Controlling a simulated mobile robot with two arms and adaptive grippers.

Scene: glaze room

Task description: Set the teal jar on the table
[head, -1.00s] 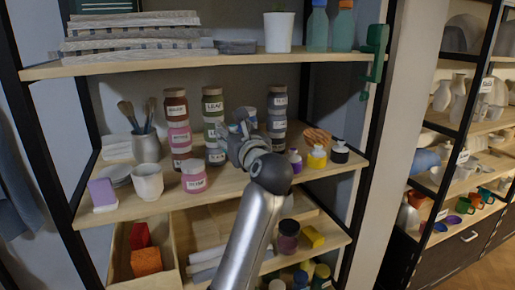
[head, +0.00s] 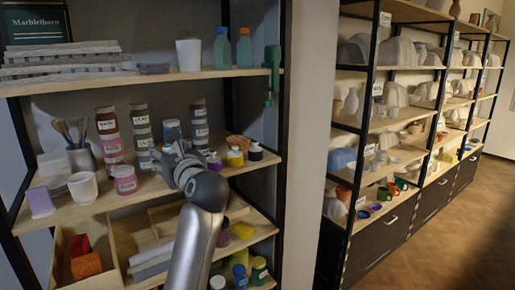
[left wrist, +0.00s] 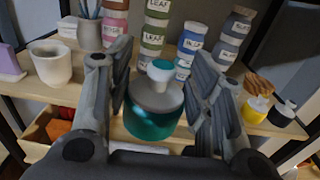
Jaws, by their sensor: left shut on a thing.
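The teal jar (left wrist: 150,126) shows in the left wrist view, with a teal body, a grey shoulder and a pale round top. It sits upright between the two fingers of my left gripper (left wrist: 159,62), which is shut on it. In the head view my left gripper (head: 168,150) is in front of the middle shelf, and its hand hides the jar. I cannot tell how far the jar is from the shelf board. No table shows in either view. My right gripper is not in view.
The middle shelf (head: 90,208) holds stacked labelled jars, a pink jar (head: 125,181), a white cup (head: 83,188) and small bottles (head: 235,157). A wooden bin (head: 62,265) is below. A second rack (head: 355,130) stands right, with open floor (head: 450,240) beyond.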

